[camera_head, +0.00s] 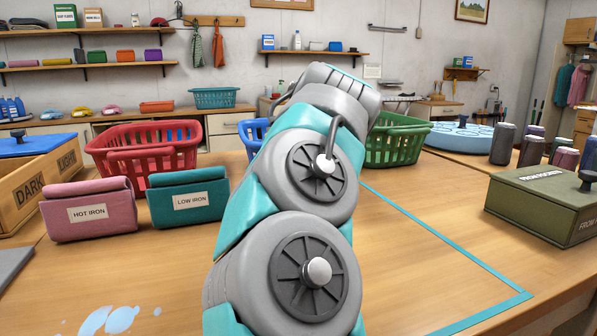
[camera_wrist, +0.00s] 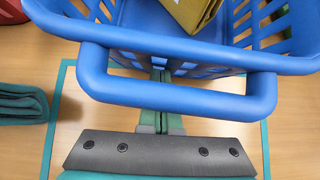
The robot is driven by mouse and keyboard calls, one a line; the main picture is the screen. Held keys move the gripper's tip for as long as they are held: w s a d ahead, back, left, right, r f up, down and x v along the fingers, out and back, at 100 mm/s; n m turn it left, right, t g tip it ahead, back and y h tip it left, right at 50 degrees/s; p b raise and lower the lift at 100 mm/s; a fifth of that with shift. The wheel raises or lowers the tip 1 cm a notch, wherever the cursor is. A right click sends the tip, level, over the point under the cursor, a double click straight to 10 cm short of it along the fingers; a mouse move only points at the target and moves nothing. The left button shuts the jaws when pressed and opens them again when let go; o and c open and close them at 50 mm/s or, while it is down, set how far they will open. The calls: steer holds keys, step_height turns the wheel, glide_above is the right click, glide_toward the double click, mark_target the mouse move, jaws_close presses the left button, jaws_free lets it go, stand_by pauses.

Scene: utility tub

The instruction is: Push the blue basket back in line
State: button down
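The blue basket (camera_head: 250,131) stands on the table between a red basket (camera_head: 150,152) and a green basket (camera_head: 394,142), mostly hidden behind my arm in the head view. In the wrist view the blue basket (camera_wrist: 210,45) fills the top, its looped handle (camera_wrist: 175,98) towards me. My gripper (camera_wrist: 161,76) is shut, its two fingers side by side. The fingers pass beneath the handle and their tips are at the basket's near wall; I cannot tell whether they touch it. An olive-yellow item (camera_wrist: 190,12) lies in the basket.
Teal tape (camera_head: 440,239) outlines a largely clear table area. Pink (camera_head: 90,211) and teal (camera_head: 188,200) labelled bundles are on the left, beside a wooden crate (camera_head: 50,178). A green box (camera_head: 545,203) and dark canisters (camera_head: 502,144) stand on the right.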

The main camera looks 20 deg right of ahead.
steer(key=w, duration=0.3)
steer(key=shift+w+d+p, duration=0.15)
steer(key=shift+p, duration=0.2)
steer(key=shift+w, duration=2.5)
steer(key=shift+s, duration=0.15)
